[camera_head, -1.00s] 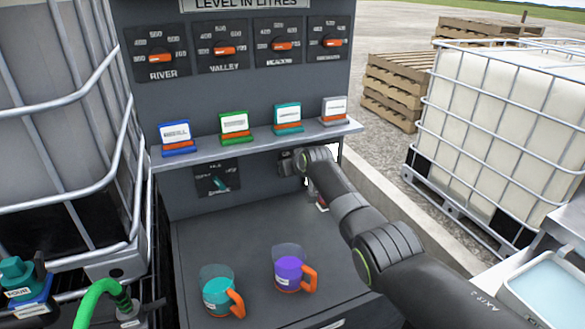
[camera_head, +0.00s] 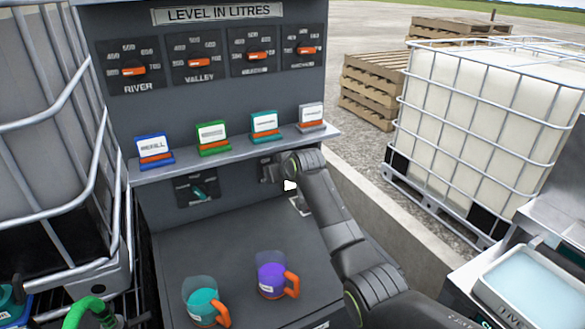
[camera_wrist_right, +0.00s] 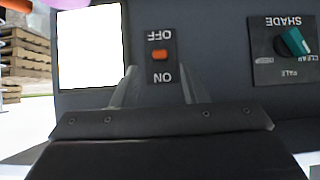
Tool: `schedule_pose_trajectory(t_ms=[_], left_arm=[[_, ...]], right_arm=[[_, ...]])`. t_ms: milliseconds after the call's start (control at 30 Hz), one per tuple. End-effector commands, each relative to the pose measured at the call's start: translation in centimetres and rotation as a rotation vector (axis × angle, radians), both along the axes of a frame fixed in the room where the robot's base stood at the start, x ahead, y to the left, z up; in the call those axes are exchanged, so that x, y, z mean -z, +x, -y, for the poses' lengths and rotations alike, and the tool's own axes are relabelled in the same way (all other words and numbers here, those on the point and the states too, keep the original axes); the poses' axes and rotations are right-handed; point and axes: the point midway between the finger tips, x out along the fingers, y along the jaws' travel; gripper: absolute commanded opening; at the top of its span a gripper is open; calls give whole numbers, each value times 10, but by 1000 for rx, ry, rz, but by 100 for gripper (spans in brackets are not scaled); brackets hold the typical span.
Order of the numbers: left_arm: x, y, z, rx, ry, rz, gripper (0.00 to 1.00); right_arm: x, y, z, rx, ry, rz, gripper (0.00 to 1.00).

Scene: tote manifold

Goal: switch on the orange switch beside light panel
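In the right wrist view, which is upside down, the orange switch (camera_wrist_right: 160,54) sits on a dark plate marked OFF and ON. It lies between the two labels; I cannot tell firmly which way it is set. The bright white light panel (camera_wrist_right: 92,48) is just left of the plate. My right gripper (camera_wrist_right: 158,75) is open and empty, its fingers apart on either side of the plate's ON end. In the head view my right gripper (camera_head: 271,170) is under the shelf at the cabinet face, mostly hidden by its wrist; the switch is hidden there. My left gripper is not in view.
A shade knob (camera_wrist_right: 292,42) is beside the switch; it shows in the head view (camera_head: 199,193). The shelf (camera_head: 235,149) above holds several coloured label blocks. A teal jug (camera_head: 203,303) and a purple jug (camera_head: 272,277) stand on the cabinet's lower surface.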

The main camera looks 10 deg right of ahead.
Motion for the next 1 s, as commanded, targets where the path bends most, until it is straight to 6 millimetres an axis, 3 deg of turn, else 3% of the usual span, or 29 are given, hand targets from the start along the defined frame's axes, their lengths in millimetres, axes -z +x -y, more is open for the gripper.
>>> schedule_pose_trajectory(t_ms=[700,1000], left_arm=[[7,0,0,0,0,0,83],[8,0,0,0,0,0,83]], right_arm=[[-52,-69,23,0,0,3,40],[-61,-83,27,1,0,0,40]])
